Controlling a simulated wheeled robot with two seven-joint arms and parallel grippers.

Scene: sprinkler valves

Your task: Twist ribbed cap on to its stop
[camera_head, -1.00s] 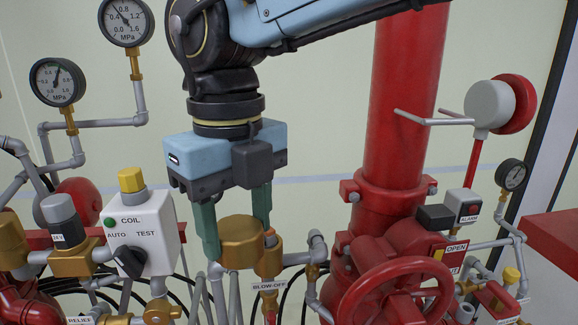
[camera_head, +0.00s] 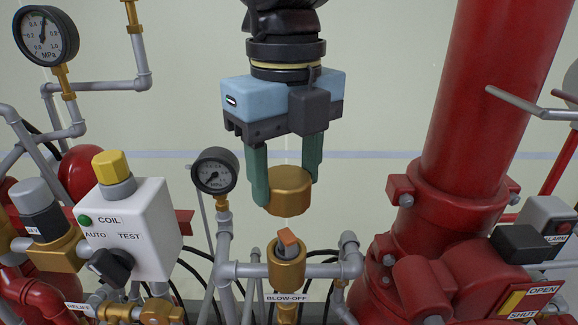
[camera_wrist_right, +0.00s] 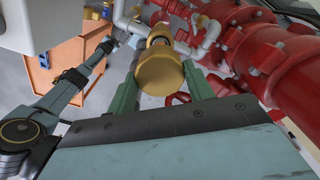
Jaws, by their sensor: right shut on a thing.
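My right gripper (camera_head: 288,180) is shut on a brass cap (camera_head: 290,193), one green finger on each side of it. The cap hangs in the air above the brass fitting (camera_head: 287,268) with an orange top, over the BLOW-OFF label; a clear gap shows between them. Ribs on the cap are too fine to make out. In the right wrist view the cap (camera_wrist_right: 158,76) sits between the fingers, with another brass part (camera_wrist_right: 160,36) just beyond it. An arm of mine, apparently the left, crosses the left of that view; its gripper's jaws cannot be made out.
A small gauge (camera_head: 215,172) stands left of the held cap. The white COIL box (camera_head: 127,228) with a yellow top is further left. The thick red pipe (camera_head: 480,100) and the red OPEN/SHUT housing (camera_head: 460,283) stand on the right. Grey pipes flank the brass fitting.

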